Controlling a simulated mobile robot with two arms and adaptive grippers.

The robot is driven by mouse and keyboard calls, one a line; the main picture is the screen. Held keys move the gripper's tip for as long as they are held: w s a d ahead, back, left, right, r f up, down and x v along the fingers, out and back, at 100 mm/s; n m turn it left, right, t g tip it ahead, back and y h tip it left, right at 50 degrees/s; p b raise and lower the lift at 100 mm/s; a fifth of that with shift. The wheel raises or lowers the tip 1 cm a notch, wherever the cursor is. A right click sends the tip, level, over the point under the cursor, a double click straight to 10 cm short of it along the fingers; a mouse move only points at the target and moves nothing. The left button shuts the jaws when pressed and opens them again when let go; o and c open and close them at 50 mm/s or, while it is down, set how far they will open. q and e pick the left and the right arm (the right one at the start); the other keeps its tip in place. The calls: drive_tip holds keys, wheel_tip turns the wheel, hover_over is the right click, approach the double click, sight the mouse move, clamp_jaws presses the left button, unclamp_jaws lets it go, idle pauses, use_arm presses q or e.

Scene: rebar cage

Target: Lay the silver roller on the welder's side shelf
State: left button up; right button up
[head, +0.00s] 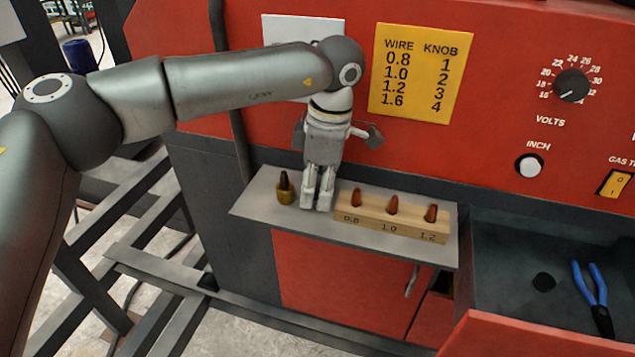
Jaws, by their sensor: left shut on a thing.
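My left gripper (318,198) reaches down over the grey side shelf (264,208) of the red welder (330,278). Its fingers point down and their tips are at the shelf's surface, between a brass-coloured piece with a dark tip (285,190) and a wooden block (392,222). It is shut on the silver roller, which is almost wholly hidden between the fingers. I cannot tell whether the roller touches the shelf. My right gripper is not in view.
The wooden block holds three copper-coloured tips, labelled 0.8, 1.0 and 1.2. An open drawer (490,270) at right holds blue-handled pliers (593,288) and a small dark round piece (543,281). A yellow wire-and-knob chart (420,73) is on the panel. The shelf's front left is clear.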

use_arm(q)
drive_tip(key=shift+f, duration=0.1)
drive_tip(key=o, duration=1.1)
drive_tip(key=shift+c, duration=0.2)
drive_tip(key=shift+r, duration=0.3)
wheel_tip(320, 180, up, 12)
drive_tip(key=d+b, duration=0.1)
drive_tip(key=b, duration=0.1)
drive_tip(key=shift+d+f+b, duration=0.2)
drive_tip(key=shift+d+b, duration=0.05)
drive_tip(key=shift+b, duration=0.15)
drive_tip(key=shift+s, duration=0.1)
